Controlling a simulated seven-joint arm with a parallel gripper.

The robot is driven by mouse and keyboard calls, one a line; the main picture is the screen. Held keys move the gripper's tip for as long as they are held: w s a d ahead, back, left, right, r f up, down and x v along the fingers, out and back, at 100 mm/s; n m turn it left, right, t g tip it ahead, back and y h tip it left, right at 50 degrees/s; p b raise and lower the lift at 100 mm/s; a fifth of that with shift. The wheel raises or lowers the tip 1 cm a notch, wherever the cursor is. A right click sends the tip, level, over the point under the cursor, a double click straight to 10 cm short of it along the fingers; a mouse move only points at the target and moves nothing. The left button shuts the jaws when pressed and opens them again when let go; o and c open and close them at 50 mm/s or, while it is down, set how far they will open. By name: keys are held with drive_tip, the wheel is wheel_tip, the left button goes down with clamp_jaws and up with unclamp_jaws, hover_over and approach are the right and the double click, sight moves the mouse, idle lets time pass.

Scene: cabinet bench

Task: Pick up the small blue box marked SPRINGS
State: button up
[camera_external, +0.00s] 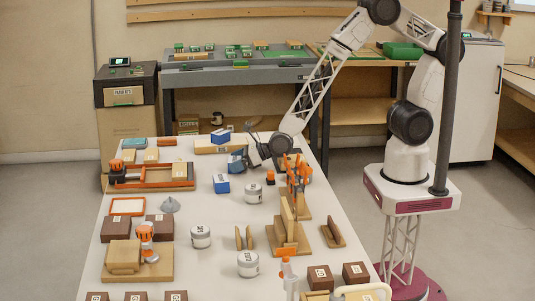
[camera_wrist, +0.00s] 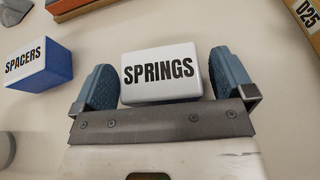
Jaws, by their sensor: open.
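The SPRINGS box (camera_wrist: 160,72) shows its white labelled top in the wrist view, between the two blue fingers of my gripper (camera_wrist: 165,80). One finger is on each side of it, and the jaws are open. Narrow gaps show beside the box, and the lower finger parts are hard to see. In the outside view my gripper (camera_external: 240,161) is low over the table, tilted down to the left. There the box is hidden or cannot be told apart from the blue fingers.
A blue SPACERS box (camera_wrist: 38,68) stands to the left in the wrist view; it also shows in the outside view (camera_external: 221,184). A long D25 box (camera_wrist: 303,22) lies at upper right. White jars (camera_external: 253,194) stand nearby on the white table (camera_external: 205,270).

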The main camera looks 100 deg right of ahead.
sight(235, 159)
drive_tip(key=shift+w+f, duration=0.15)
drive_tip(key=shift+w, duration=0.15)
drive_tip(key=shift+c, duration=0.5)
drive_tip(key=c, duration=0.9)
drive_tip(key=shift+r, duration=5.05)
